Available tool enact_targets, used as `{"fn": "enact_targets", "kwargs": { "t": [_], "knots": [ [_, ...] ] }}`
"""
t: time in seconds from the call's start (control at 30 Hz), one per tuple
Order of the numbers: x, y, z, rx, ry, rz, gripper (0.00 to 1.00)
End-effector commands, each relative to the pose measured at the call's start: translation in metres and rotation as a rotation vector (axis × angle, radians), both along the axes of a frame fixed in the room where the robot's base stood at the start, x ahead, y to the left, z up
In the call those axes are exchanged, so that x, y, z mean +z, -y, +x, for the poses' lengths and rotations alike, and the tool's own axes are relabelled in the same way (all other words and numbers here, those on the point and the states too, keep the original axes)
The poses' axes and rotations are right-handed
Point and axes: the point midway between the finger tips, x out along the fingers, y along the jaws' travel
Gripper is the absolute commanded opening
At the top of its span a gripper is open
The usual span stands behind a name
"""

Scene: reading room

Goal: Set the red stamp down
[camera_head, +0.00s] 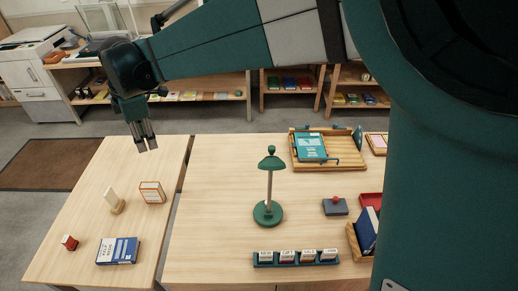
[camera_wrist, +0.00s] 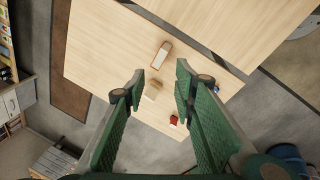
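A small red block (camera_head: 69,242), which looks like the red stamp, stands on the left table (camera_head: 85,215) near its left edge. It also shows in the wrist view (camera_wrist: 174,120), below and beyond my fingertips. My gripper (camera_head: 145,143) hangs above the far part of the left table, well apart from the block. In the wrist view my gripper (camera_wrist: 160,74) is open, with nothing between its fingers. The right finger hides part of the table there.
The left table also holds a blue-and-white book (camera_head: 118,251), a small box (camera_head: 152,192) and a pale upright piece on a wooden base (camera_head: 117,208).

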Motion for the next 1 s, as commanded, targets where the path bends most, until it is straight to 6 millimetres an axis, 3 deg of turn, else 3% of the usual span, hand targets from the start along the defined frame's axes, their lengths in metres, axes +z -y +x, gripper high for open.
{"fn": "enact_targets", "kwargs": {
  "t": [0.1,0.43,1.0],
  "knots": [
    [0.013,0.042,0.005,-0.105,0.006,0.024,0.28],
    [0.040,0.147,0.007,-0.394,0.022,0.100,0.28],
    [0.060,0.314,-0.029,-0.886,0.052,0.246,0.28]
  ]
}}
